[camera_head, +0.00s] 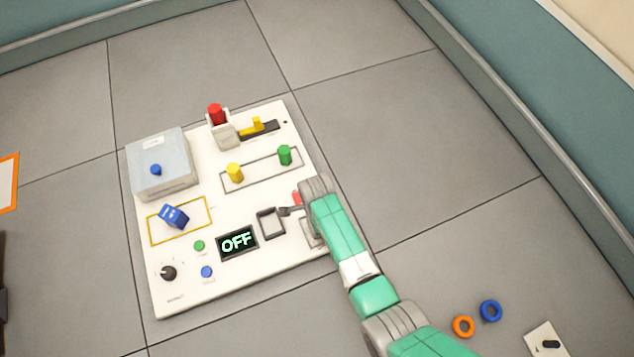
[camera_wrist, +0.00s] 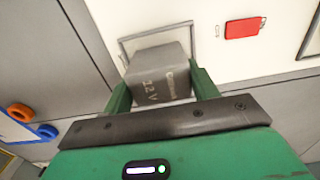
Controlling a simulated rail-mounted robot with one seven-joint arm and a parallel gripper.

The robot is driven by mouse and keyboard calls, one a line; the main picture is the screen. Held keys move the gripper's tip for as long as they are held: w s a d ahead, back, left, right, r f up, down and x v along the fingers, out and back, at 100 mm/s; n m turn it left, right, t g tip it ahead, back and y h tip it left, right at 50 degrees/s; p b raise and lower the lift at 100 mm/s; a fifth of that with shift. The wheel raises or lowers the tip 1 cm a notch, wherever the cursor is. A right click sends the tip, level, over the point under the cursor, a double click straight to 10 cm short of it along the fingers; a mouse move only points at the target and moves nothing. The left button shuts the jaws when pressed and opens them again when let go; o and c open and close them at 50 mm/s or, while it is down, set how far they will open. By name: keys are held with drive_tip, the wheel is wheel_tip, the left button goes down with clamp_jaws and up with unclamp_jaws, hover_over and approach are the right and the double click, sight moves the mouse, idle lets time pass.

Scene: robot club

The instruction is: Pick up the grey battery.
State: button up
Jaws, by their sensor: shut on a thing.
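The grey battery (camera_wrist: 160,75), a block with "12 V" lettering, sits between the two green fingers of my gripper (camera_wrist: 161,88) in the wrist view. The fingers are shut on its sides. Behind it, a thin grey rectangular outline (camera_wrist: 128,48) shows on the white board. I cannot tell whether the battery touches the board. In the head view my gripper (camera_head: 300,208) is over the right edge of the board, and I cannot make out the battery there.
The white board (camera_head: 185,291) carries a grey-blue box (camera_head: 172,176), an "OFF" display (camera_head: 237,243), a dark empty frame (camera_head: 271,223), several knobs and a red block (camera_wrist: 245,27). Orange (camera_head: 463,326) and blue (camera_head: 491,310) rings lie at lower right. The floor beyond the board is clear.

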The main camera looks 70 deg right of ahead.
drive_tip(key=r, duration=0.2)
drive_tip(key=r+p, duration=0.1)
drive_tip(key=shift+s+a, duration=0.3)
drive_tip(key=shift+a, duration=0.1)
drive_tip(key=s+a+r+p, duration=0.1)
drive_tip(key=s+a+p, duration=0.1)
drive_tip(key=s+a, duration=0.7)
drive_tip(key=shift+s+a+r, duration=0.15)
drive_tip(key=shift+s+a, duration=0.25)
drive_tip(key=shift+a, duration=0.75)
